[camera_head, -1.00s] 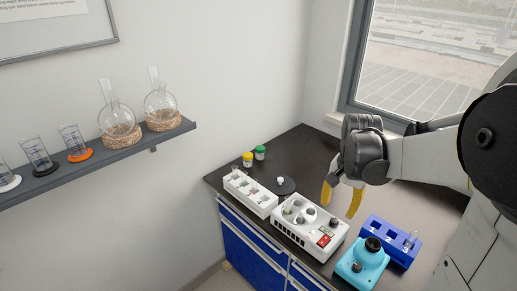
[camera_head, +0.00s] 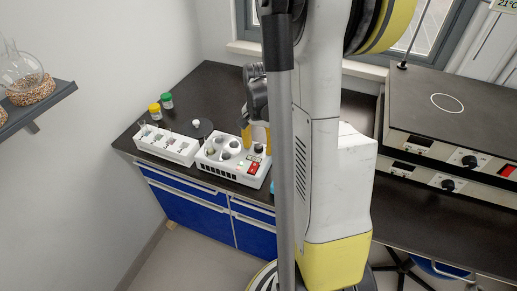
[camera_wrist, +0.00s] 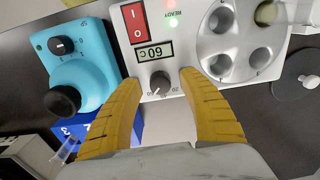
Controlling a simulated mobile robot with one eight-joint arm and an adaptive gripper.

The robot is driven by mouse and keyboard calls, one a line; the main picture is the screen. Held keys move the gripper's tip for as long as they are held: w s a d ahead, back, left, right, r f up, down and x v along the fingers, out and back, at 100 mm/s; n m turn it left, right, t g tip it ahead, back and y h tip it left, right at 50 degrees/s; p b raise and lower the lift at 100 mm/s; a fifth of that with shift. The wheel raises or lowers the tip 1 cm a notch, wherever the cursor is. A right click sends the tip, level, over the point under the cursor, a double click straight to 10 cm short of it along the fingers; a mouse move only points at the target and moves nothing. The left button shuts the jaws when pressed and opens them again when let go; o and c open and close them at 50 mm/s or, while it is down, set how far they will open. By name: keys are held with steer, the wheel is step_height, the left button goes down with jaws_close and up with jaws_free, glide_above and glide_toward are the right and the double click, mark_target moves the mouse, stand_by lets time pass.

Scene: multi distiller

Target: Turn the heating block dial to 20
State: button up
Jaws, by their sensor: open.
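The white heating block (camera_head: 207,158) stands on the dark bench in the head view. In the wrist view its front panel (camera_wrist: 185,55) shows a red switch, a display that seems to read 60 C upside down, and a small dark dial (camera_wrist: 159,82) with numbers around it. The dial also shows at the block's right end in the head view (camera_head: 258,148). My gripper (camera_wrist: 159,80) is open, its yellow fingers on either side of the dial with gaps between. Whether the fingertips touch the panel I cannot tell. The dial's exact setting is too small to read.
A turquoise device (camera_wrist: 85,65) with a black knob stands close beside the block, near one finger. A white rack (camera_head: 165,143), yellow- and green-capped jars (camera_head: 155,111) and a dark round plate (camera_head: 197,131) are left of or behind it. Stacked hotplates (camera_head: 450,110) are at right.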

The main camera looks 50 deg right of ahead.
jaws_close()
steer(key=shift+n, duration=0.3)
steer(key=n, duration=0.3)
steer(key=shift+n, duration=0.3)
steer(key=n, duration=0.4)
steer(key=shift+n, duration=0.3)
steer(key=n, duration=0.4)
steer(key=shift+p, duration=0.3)
steer(key=n, duration=0.5)
steer(key=shift+n, duration=0.3)
